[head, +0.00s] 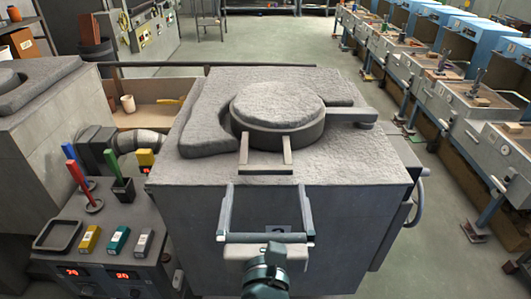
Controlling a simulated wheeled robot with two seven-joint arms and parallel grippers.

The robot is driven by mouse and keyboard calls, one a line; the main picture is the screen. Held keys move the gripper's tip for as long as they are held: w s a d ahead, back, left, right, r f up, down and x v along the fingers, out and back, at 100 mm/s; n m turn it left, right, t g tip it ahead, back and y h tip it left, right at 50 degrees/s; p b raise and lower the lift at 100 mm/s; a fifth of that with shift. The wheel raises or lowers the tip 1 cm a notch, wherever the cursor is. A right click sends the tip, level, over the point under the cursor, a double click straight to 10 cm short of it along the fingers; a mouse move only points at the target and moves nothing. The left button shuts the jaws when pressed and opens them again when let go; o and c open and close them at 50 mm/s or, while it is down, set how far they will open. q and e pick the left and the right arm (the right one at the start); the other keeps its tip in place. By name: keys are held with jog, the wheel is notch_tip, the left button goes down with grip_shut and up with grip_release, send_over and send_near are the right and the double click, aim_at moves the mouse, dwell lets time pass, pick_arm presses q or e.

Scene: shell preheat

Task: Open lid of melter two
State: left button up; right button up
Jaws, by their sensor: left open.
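Melter two (385,165) is a large grey block in the middle of the head view, with a partly hidden number plate on its front. Its round, rough-topped lid (278,104) lies flat on top, so the opening is covered. A lid handle (266,170), two bars joined by a crosspiece, sticks out toward me. An arm (350,115) runs from the lid to the right. My left gripper (265,188) is open and empty, its fingers spread wider than the handle and just in front of it in the picture; I see no contact. My right gripper is not in view.
A control panel (118,232) with colored tools and red displays stands at left. Another melter (45,110) is at far left. A dark rail (190,65) runs behind melter two. A row of blue-grey machines (440,95) lines the right, with open floor between.

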pick_arm(q)
jog(key=w+p, duration=0.3)
jog(key=w, duration=0.9)
jog(key=shift+w+p, duration=0.3)
jog(key=c, duration=1.2)
